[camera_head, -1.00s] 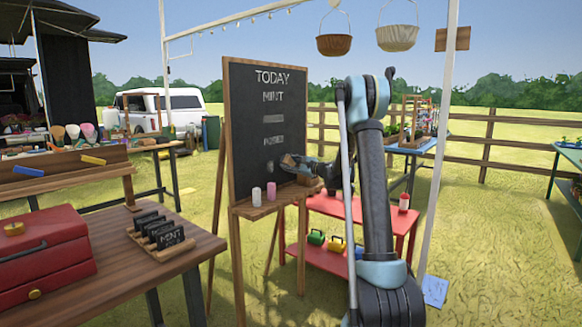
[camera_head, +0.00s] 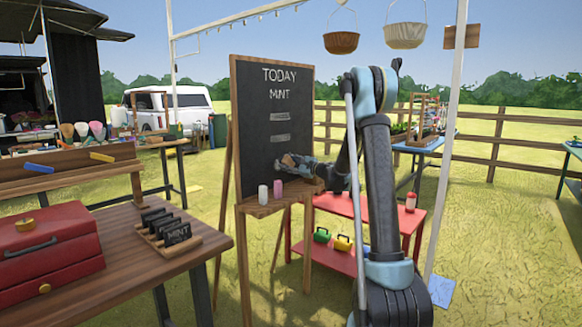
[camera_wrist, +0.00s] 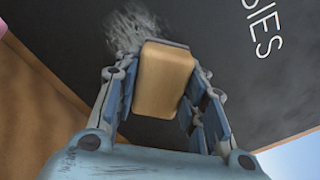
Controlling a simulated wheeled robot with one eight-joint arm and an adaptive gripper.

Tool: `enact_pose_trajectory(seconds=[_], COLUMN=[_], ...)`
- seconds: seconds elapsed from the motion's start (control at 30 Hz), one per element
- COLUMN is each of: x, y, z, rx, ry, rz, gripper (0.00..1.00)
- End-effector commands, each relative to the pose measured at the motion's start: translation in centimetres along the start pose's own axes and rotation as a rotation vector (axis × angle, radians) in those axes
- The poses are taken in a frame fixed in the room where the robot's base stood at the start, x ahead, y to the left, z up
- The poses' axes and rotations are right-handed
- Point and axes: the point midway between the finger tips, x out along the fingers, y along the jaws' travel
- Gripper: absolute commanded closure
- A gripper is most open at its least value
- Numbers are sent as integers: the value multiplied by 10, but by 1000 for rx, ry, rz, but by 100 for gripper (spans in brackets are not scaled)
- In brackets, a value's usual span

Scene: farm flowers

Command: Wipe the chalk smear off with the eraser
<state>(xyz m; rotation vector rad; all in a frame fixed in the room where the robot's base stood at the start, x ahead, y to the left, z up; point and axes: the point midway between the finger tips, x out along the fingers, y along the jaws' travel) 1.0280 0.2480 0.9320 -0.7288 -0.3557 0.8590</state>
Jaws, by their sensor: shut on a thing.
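The framed chalkboard (camera_head: 250,155) stands on an easel, with white lettering reading TODAY and MINT and fainter lines below. My gripper (camera_head: 292,160) is in front of its lower part. In the wrist view my gripper (camera_wrist: 165,90) is shut on a tan, wood-coloured eraser (camera_wrist: 165,80), one finger on each side. The eraser's dark far edge faces the board; I cannot tell whether it touches. The pale chalk smear (camera_wrist: 130,28) shows just left of and behind the eraser, partly hidden by it. Letters ending in SIES are to the right. In the head view the smear is hard to make out.
A red table (camera_head: 345,207) stands behind. A wooden table (camera_head: 120,260) with a red toolbox (camera_head: 45,255) is at left.

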Motion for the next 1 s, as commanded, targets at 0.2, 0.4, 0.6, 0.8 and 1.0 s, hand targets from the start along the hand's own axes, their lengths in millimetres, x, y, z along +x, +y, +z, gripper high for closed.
enact_pose_trajectory(seconds=[0.2, 0.4, 0.6, 0.8, 1.0], x=[1, 2, 3, 4, 3], y=[6, 17, 26, 30, 39], z=[6, 17, 26, 30, 39], rx=[0, 0, 0, 0, 0], ry=[-2, -3, -3, -5, -5], rz=[2, 3, 3, 5, 5], gripper=[85, 85, 84, 84, 84])
